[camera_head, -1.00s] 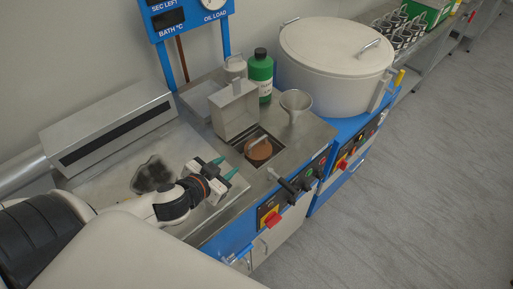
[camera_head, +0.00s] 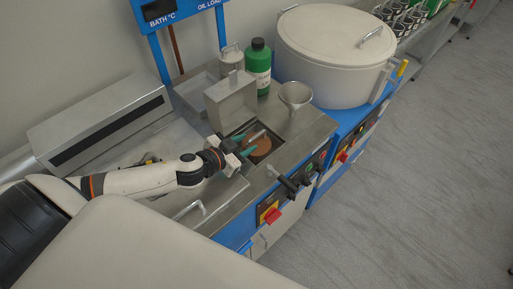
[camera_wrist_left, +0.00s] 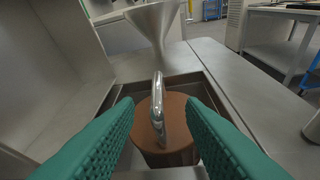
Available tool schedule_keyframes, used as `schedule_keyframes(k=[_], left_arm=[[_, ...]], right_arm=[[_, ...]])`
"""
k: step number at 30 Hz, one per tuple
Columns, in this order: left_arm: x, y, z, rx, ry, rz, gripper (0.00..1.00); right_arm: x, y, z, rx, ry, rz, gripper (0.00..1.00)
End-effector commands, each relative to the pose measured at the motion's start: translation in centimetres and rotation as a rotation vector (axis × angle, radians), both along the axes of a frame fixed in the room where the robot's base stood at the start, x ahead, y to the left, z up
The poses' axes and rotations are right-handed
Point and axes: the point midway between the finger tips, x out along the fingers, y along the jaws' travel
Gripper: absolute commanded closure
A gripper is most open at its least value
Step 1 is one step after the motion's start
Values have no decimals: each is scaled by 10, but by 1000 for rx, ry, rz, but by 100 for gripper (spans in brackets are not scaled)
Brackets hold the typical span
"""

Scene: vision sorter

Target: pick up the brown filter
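The brown filter (camera_head: 262,147) is a round brown disc with a metal handle, sitting in a square recess in the steel bench top. In the left wrist view the filter (camera_wrist_left: 174,119) lies straight ahead, with its upright metal handle (camera_wrist_left: 158,105) between my fingers. My left gripper (camera_head: 246,146) is at the left edge of the recess, its green fingers reaching toward the handle. In the left wrist view the gripper (camera_wrist_left: 160,140) is open, with a gap on both sides of the handle. My right gripper is not in view.
A metal box (camera_head: 233,102) stands behind the recess, and a funnel (camera_head: 295,95) stands to its right. A green bottle (camera_head: 258,70) and a large lidded drum (camera_head: 333,60) are farther back. A black-handled lever (camera_head: 284,180) sits at the front edge.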

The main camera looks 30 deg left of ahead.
Motion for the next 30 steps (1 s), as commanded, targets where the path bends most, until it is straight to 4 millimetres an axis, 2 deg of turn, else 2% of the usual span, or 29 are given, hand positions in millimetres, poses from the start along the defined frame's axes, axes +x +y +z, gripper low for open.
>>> schedule_keyframes(k=[4,9,13,20,27,30], left_arm=[[17,-3,2,-2,-3,1,64],[39,-7,-7,-2,-2,3,64],[47,-10,-12,-1,-1,0,64],[47,-10,-14,0,0,0,64],[47,-10,-14,0,0,0,100],[47,-10,-14,0,0,0,100]], right_arm=[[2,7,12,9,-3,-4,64],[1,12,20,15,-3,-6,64],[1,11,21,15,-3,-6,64],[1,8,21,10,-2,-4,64],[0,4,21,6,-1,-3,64],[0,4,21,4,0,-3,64]])
